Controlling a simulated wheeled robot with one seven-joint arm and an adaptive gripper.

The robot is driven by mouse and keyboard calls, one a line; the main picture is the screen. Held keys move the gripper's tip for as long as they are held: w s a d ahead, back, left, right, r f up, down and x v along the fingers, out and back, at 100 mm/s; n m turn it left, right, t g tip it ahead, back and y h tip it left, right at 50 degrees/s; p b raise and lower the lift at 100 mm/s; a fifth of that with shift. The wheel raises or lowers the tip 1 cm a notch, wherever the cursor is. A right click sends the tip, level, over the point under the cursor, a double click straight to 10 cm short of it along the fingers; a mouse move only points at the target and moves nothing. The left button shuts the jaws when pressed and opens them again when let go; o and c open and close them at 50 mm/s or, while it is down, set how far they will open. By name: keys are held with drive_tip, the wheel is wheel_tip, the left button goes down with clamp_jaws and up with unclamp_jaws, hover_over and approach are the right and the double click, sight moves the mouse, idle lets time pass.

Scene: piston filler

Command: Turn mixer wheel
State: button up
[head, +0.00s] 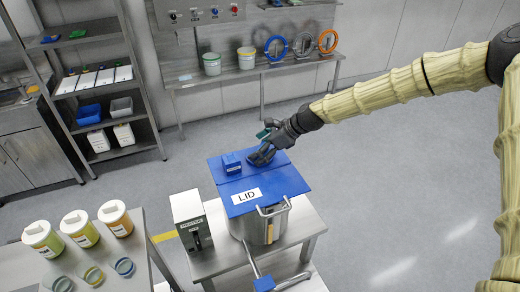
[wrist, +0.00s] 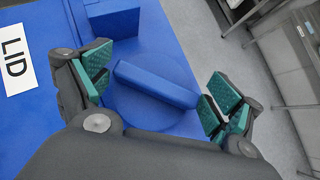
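My gripper (head: 264,152) is over the far right part of a blue lid (head: 282,182) on a steel pot (head: 240,226). In the wrist view my gripper (wrist: 158,92) is open, with teal finger pads wide apart. Whether the fingers reach down beside the bar is unclear. A blue block (head: 232,168) sits on the lid to the left. I cannot tell for certain which part is the mixer wheel.
A grey box (head: 191,220) stands left of the pot. A blue-ended lever (head: 264,283) sticks out at the front. Blue, grey and orange rings (head: 328,42) stand on the back bench. Tubs (head: 80,229) stand at left. Floor to the right is clear.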

drive_tip(key=shift+d, duration=0.1)
idle(0.3)
drive_tip(key=v, duration=1.2)
drive_tip(key=shift+f, duration=0.1)
